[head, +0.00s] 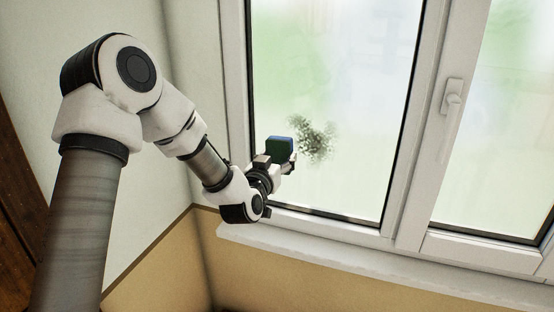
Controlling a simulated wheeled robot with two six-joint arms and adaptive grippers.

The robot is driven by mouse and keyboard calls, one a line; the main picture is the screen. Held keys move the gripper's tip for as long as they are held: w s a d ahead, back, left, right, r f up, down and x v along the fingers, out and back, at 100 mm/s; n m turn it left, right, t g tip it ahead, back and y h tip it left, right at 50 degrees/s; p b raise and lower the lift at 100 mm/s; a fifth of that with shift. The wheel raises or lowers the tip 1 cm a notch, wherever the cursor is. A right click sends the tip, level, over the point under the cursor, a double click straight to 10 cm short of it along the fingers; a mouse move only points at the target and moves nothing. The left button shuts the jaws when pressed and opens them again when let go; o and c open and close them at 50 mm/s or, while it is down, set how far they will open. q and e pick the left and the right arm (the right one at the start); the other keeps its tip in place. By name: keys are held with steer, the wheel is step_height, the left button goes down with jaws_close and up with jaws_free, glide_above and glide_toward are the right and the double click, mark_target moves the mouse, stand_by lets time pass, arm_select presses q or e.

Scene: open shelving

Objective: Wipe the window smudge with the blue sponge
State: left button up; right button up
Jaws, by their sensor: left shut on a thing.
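A dark speckled smudge (316,139) is on the lower part of the left window pane (335,60). My left gripper (276,162) is shut on the blue sponge (280,147), which has a blue top and a dark green face. The sponge is just left of the smudge and seems to overlap its left edge in the head view. I cannot tell whether the sponge touches the glass. My right gripper is not in view.
The white window frame (405,150) surrounds the panes, with a handle (452,97) at the right. A white sill (370,266) runs below the window. A wall corner is close on the left, behind my left arm.

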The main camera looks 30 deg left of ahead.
arm_select(q)
steer(key=shift+w+a, duration=0.1)
steer(key=shift+w, duration=0.25)
